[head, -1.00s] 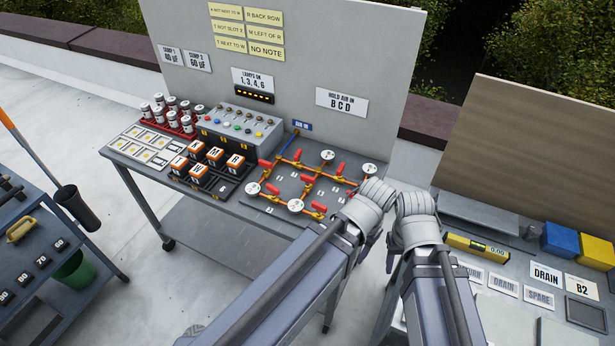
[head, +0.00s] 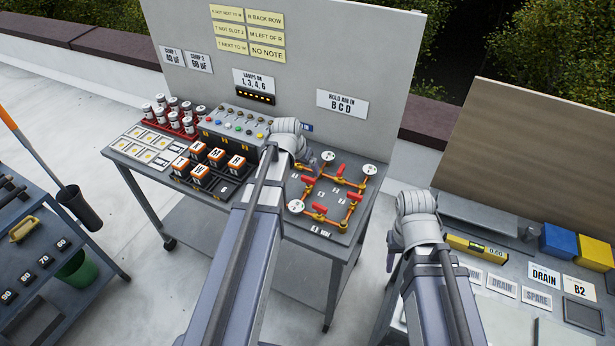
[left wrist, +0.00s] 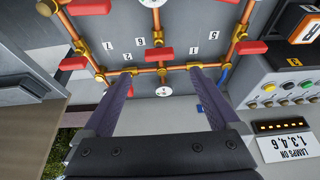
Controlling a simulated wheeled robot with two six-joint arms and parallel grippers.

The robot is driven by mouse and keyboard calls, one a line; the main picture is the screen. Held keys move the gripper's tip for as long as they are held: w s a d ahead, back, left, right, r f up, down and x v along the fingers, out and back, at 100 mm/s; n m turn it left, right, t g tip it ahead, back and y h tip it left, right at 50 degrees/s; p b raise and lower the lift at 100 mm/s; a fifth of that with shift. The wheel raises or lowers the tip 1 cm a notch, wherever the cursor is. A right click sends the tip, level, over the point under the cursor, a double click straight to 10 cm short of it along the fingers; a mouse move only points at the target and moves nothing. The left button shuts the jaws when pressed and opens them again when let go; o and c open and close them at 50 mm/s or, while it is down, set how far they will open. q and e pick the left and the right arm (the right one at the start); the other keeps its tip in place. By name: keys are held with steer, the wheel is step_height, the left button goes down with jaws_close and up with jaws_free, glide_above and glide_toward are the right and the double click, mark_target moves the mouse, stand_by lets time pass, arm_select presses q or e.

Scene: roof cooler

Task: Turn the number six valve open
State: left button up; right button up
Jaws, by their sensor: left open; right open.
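The pipe board with brass valves and red handles (head: 309,180) is at the right of the centre bench, partly hidden by my left arm in the head view. In the left wrist view, a red handle (left wrist: 138,55) lies beside small number labels (left wrist: 140,42); these are upside down and too small to tell surely which is six. My right gripper (head: 396,250) hangs open between the two benches, away from the valves.
A lamp panel with coloured buttons (head: 238,122), orange-topped blocks (head: 217,157) and a rack of cans (head: 175,115) stand left of the pipes. A tall grey backboard (head: 380,60) rises behind them. The right bench holds a yellow level (head: 470,245) and blue box (head: 560,240).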

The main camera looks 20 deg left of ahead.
mark_target(308, 178)
arm_select(q)
steer(key=shift+b+x, duration=3.55)
steer(key=shift+x, duration=0.4)
steer(key=shift+s+r, duration=0.1)
steer(key=c, duration=1.4)
